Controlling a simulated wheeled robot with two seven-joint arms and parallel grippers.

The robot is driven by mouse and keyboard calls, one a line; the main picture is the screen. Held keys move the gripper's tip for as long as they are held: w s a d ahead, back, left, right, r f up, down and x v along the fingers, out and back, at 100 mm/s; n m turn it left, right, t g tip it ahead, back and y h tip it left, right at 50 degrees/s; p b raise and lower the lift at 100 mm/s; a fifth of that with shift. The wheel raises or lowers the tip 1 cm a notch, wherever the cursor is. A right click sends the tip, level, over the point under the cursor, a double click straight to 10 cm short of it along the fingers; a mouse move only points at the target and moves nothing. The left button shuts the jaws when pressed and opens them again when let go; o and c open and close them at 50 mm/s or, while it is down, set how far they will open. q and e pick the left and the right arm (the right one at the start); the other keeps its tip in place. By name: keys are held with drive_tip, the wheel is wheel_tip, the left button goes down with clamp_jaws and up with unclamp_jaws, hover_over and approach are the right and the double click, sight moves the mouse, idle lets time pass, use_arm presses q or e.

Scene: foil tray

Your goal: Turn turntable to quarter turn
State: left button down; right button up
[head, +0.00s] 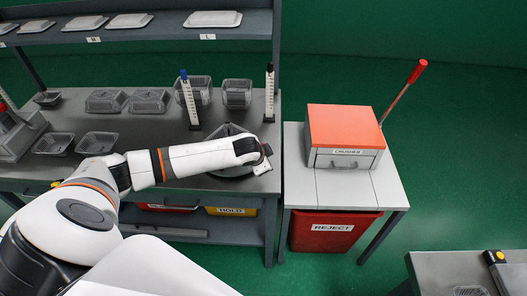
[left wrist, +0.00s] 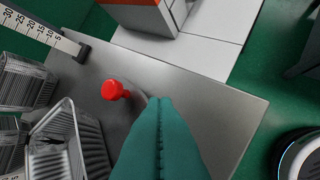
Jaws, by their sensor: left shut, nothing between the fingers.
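The turntable (head: 232,175) appears as a dark round shape at the bench's right end, mostly hidden under my left forearm. A clear tray (left wrist: 68,140) sits at lower left in the left wrist view; whether it rests on the turntable I cannot tell. A red knob (left wrist: 113,89) stands just left of my fingertips in that view, apart from them. My left gripper (head: 265,160) is over the bench's right edge in the head view. Its teal fingers (left wrist: 159,100) are shut together with nothing between them. My right gripper is not in view.
Two upright scales (head: 190,100) (head: 270,92) stand behind the arm. Clear trays (head: 150,100) lie on the bench. Green floor beyond is free.

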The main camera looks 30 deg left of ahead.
use_arm(q)
drive_tip(key=x, duration=0.3)
drive_tip(key=shift+w+f, duration=0.1)
drive_tip(key=shift+f, duration=0.05)
drive_tip(key=shift+w+a+p, duration=0.45)
drive_tip(key=shift+w+a, duration=0.35)
drive_tip(key=shift+a, duration=0.2)
drive_tip(key=shift+w+a, duration=0.4)
drive_tip(key=shift+a, duration=0.1)
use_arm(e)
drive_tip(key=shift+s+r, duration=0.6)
